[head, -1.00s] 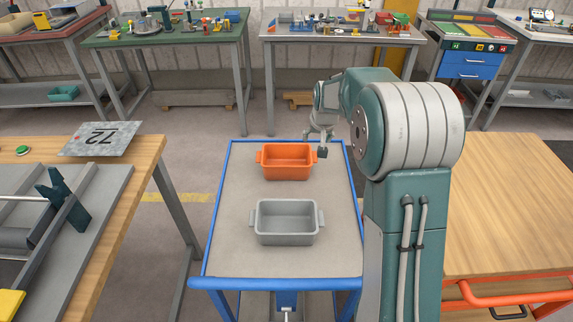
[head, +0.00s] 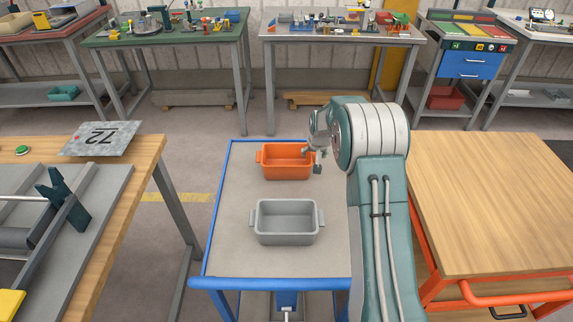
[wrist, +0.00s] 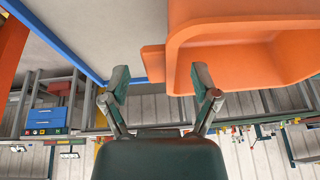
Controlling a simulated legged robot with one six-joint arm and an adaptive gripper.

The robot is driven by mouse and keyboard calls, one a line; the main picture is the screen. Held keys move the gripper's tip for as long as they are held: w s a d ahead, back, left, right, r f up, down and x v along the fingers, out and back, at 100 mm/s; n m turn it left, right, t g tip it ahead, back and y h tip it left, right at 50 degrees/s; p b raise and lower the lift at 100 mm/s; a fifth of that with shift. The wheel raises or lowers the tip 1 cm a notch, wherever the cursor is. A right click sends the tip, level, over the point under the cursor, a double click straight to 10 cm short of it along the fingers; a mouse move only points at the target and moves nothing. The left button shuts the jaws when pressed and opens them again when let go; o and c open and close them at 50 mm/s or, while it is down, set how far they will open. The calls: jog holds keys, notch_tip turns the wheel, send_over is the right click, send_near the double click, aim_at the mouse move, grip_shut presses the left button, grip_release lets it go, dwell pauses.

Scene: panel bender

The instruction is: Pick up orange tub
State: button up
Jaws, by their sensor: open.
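The orange tub (head: 287,174) stands upright and looks empty at the far end of the blue-framed trolley (head: 233,240). My gripper (head: 317,163) is at the tub's right end in the head view. In the wrist view my gripper (wrist: 161,80) is open, its two fingers apart. The tub (wrist: 245,50) fills the upper right there, and its end handle (wrist: 153,63) shows between the fingertips. I cannot tell whether a finger touches it. In the head view my gripper hides the tub's right handle.
A grey tub (head: 287,236) stands on the trolley in front of the orange one. A wooden-topped bench (head: 490,200) is on the right, and a bench with a metal plate (head: 100,138) marked 72 is on the left. Bare trolley top surrounds the tubs.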

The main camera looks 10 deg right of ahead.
jog(key=shift+w+f, duration=0.3)
jog(key=shift+f, duration=0.35)
grip_shut()
